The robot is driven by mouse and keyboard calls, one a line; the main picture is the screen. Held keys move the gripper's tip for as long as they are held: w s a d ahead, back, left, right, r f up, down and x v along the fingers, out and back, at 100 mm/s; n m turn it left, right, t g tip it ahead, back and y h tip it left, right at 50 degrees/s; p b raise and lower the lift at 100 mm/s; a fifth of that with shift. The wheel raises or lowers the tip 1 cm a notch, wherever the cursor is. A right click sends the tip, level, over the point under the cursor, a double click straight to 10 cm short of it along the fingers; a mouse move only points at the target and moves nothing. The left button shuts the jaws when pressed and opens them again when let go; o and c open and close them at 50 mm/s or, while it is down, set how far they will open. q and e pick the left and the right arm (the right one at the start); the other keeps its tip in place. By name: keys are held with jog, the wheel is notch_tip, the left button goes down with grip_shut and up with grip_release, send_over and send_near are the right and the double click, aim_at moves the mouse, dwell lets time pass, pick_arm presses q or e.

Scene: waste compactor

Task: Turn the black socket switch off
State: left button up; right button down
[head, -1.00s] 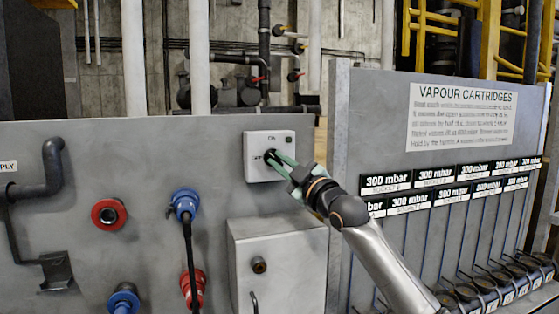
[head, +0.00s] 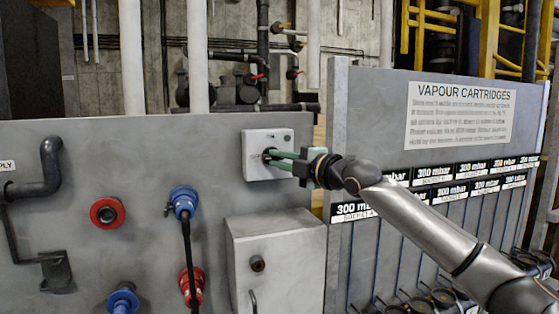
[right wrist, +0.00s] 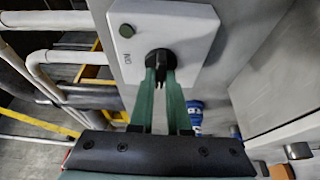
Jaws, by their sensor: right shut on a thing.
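The black switch (head: 267,155) is a small dark knob on a white box fixed to the grey panel. It also shows in the right wrist view (right wrist: 160,58). My right gripper (head: 274,158) comes in from the right, its green fingers nearly level. In the right wrist view, the gripper (right wrist: 160,76) has its fingertips closed on either side of the knob. The fingers partly hide the knob, so I cannot tell exactly which way it points. A small label is beside the knob on the box. My left gripper is not in view.
Below the white box is a grey cabinet (head: 278,262). To the left are a blue plug (head: 183,203) with a hanging cable, a red socket (head: 107,214) and a black pipe (head: 48,172). A vapour cartridge rack (head: 455,120) stands right, behind my arm.

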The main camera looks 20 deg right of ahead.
jog(key=shift+a, duration=0.1)
dwell(0.5)
jog(key=c, duration=0.9)
grip_release()
jog(key=shift+s+d+f+b, duration=0.1)
jog(key=shift+s+d+b, duration=0.2)
jog(key=shift+s, duration=0.15)
jog(key=b+v, duration=0.3)
jog(key=v, duration=0.8)
jog(key=shift+s+r, duration=0.25)
jog(key=shift+s, duration=0.05)
